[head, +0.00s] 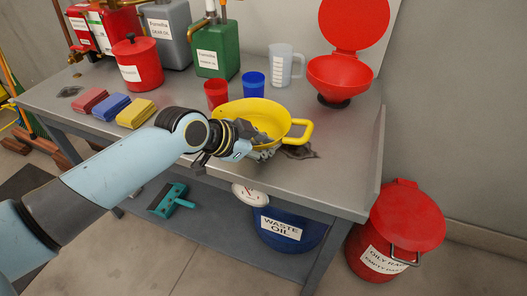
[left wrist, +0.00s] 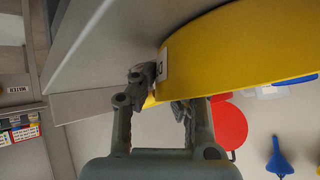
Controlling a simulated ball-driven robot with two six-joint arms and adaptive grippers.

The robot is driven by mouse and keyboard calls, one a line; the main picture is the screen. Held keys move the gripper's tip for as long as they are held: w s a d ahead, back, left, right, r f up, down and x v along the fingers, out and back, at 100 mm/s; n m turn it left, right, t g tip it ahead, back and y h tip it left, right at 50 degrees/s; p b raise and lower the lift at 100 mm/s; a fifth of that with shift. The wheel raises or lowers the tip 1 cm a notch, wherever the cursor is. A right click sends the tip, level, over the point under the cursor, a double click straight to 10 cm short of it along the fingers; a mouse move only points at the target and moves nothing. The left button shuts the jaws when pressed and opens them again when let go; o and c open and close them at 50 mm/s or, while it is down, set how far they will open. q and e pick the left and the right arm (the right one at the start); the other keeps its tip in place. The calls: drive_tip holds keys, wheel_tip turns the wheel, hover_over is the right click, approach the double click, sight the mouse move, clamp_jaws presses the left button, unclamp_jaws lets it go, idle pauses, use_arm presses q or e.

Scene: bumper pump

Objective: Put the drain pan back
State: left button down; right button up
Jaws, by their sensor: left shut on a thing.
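The yellow drain pan (head: 285,109) is over the workbench top near its front right part, with a loop handle (head: 301,132) toward the right. I cannot tell whether its base touches the bench. My left gripper (head: 262,152) reaches in from the left and is shut on the pan's near side. In the left wrist view the fingers (left wrist: 158,98) close at the lower edge of the yellow pan (left wrist: 230,55), next to a small white label. The fingers hide the exact grip. My right gripper is not in view.
Red and blue cups (head: 254,84), a clear jug (head: 286,64) and a red funnel (head: 340,78) stand behind the pan. Folded cloths (head: 134,113) lie left. A dark stain (head: 299,153) is beside the pan. A waste oil bucket (head: 290,232) is below; a red bin (head: 402,225) stands right.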

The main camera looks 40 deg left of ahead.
use_arm(q)
drive_tip(key=c, duration=1.5)
unclamp_jaws()
drive_tip(key=shift+o, duration=0.2)
drive_tip(key=shift+s+r, duration=0.2)
drive_tip(key=shift+r, duration=0.05)
drive_tip(key=p+v, duration=0.1)
drive_tip(key=v, duration=1)
drive_tip(key=shift+s+r, duration=0.15)
drive_tip(key=shift+r, duration=0.05)
drive_tip(key=shift+a, duration=0.1)
